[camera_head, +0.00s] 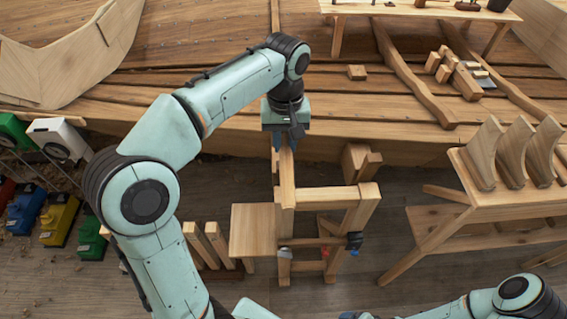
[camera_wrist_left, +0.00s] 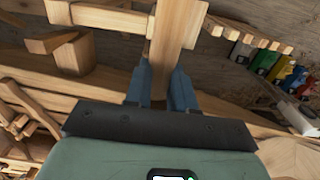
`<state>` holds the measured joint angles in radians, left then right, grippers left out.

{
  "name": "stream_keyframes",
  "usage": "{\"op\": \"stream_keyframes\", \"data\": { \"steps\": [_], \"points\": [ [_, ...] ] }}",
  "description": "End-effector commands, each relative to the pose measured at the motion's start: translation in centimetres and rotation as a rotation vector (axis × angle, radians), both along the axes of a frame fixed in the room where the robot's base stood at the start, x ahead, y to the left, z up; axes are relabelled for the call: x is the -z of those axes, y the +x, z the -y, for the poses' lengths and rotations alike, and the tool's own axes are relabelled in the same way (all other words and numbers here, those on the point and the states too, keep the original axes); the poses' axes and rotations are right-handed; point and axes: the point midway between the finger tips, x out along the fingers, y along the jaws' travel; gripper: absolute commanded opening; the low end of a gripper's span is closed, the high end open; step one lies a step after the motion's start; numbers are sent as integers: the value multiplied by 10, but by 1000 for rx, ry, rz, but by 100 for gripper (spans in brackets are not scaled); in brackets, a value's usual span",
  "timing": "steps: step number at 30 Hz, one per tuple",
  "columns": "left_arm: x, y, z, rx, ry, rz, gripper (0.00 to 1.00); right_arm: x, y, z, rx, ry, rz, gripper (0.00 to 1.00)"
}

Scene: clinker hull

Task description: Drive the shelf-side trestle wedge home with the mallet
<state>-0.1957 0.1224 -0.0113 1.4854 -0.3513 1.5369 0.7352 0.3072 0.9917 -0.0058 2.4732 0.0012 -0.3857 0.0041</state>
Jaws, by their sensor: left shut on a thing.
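The wooden trestle (camera_head: 323,198) stands below the hull, with upright posts and crossbars. My left gripper (camera_head: 288,143) points down at its far left end and is shut on a wooden bar. In the left wrist view, the bar (camera_wrist_left: 178,28) runs up from between the two blue fingers (camera_wrist_left: 162,88). I cannot tell whether the bar is part of the trestle. I cannot pick out the wedge or the mallet with certainty.
A wooden shelf (camera_head: 455,205) with curved ribs stands at right. A small block (camera_head: 357,72) and stacked wooden pieces (camera_head: 458,72) lie on the planked hull (camera_head: 200,95). Coloured boxes (camera_head: 60,218) stand at left. A stool-like board (camera_head: 252,230) adjoins the trestle. Bare floor (camera_head: 385,215) separates trestle and shelf.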

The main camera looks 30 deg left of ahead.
Motion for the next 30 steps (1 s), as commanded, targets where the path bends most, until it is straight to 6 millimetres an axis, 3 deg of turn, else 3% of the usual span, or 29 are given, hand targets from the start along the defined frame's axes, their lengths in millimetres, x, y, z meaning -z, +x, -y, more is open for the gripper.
{"op": "stream_keyframes", "data": {
  "steps": [26, 28, 30],
  "points": [
    [-1, -2, 1, 0, 0, 5, 0, 0, 0, 0, 0, 0, 0, 89],
    [19, -3, 0, -1, 1, -4, 0, 0, 0, 0, 0, 0, 0, 89],
    [64, -5, 0, 0, 1, -11, 0, 0, 0, 0, 0, 0, 0, 89]
  ]
}}
